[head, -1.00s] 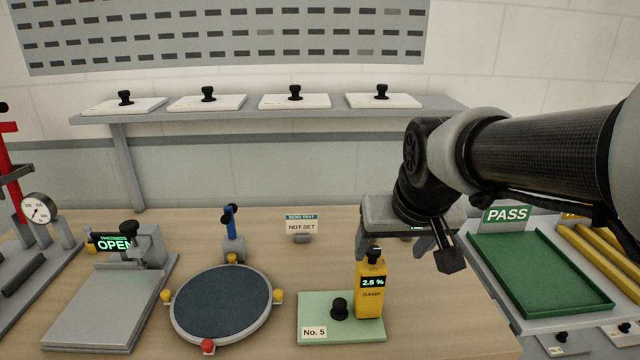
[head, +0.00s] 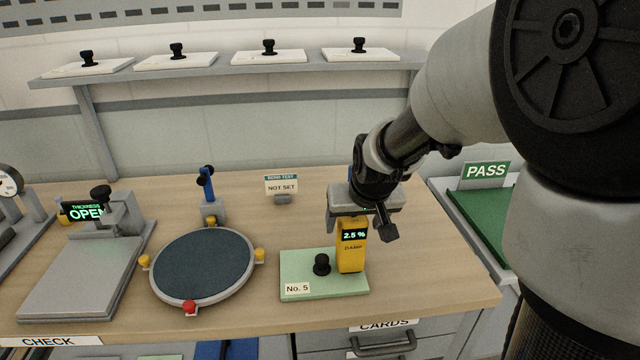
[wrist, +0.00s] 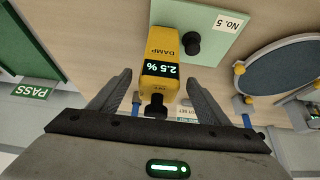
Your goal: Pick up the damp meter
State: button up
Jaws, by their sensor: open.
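The damp meter (head: 351,254) is a yellow upright block with a dark screen reading 2.5 %. It stands on the right part of a pale green plate (head: 308,291) marked No. 5, beside a black knob. My gripper (head: 352,222) is right at the meter's top in the head view, partly hiding it. In the wrist view the meter (wrist: 165,50) shows between the two open fingers of my gripper (wrist: 160,90), with its black top knob (wrist: 156,107) near the palm.
A round dark plate (head: 203,265) with coloured knobs lies left of the green plate. A NOT SET sign (head: 282,186) stands behind. The thickness gauge (head: 92,255) is at left. A green PASS tray (head: 480,225) is at right. Bare table lies right of the meter.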

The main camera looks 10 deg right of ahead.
jog(key=x, duration=0.4)
jog(key=shift+w+f+b, duration=0.15)
jog(key=shift+f+b, duration=0.15)
jog(key=shift+b, duration=0.05)
